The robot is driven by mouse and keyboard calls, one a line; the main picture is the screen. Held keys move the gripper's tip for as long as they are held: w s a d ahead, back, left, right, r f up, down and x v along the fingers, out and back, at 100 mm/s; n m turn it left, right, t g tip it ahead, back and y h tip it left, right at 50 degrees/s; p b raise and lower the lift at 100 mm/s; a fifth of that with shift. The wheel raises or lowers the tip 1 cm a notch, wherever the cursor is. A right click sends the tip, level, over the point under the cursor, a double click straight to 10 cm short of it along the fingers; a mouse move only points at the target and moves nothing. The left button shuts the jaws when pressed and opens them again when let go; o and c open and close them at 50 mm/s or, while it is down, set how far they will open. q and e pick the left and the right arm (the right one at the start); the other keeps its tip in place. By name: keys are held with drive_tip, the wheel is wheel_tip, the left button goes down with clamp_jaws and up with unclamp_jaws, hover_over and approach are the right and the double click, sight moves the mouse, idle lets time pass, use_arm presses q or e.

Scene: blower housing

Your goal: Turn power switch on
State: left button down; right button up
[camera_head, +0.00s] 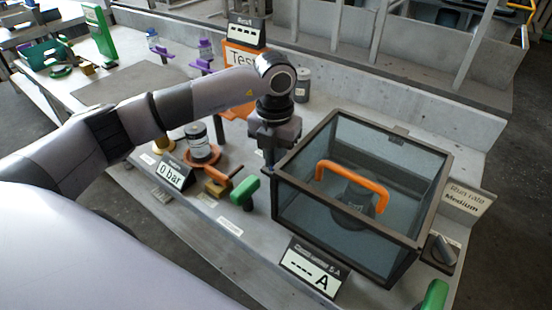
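My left arm reaches in from the left, and its gripper (270,157) points down just left of the clear box. The fingers overlap from this angle, so I cannot tell whether they are open or shut. A green handle (245,191) stands on the bench below and left of the gripper, apart from it. Another green handle (435,295) is at the bottom right edge, partly cut off. A dark rotary knob (440,250) sits right of the box. I cannot tell which of these is the power switch. My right gripper is not in view.
The dark-framed clear box (437,200) has an orange handle (352,178) and takes up the bench's right part. A "0 bar" display (173,172), a "---- A" display (312,272) and a canister (200,143) stand nearby.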

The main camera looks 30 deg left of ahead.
use_arm(q)
drive_tip(key=m, duration=0.1)
drive_tip(key=m+b, duration=0.1)
drive_tip(key=m, duration=0.2)
drive_tip(key=shift+a+m, duration=0.25)
drive_tip(key=shift+m, duration=0.05)
drive_tip(key=m+b, duration=0.1)
drive_tip(key=m, duration=0.2)
drive_tip(key=shift+w+a, duration=0.1)
drive_tip(key=shift+a, duration=0.05)
drive_tip(key=shift+m, duration=0.3)
drive_tip(key=shift+b, duration=0.3)
drive_tip(key=c, duration=1.1)
unclamp_jaws()
drive_tip(key=shift+c, duration=0.2)
wheel_tip(320, 180, up, 7)
drive_tip(key=shift+r, duration=0.15)
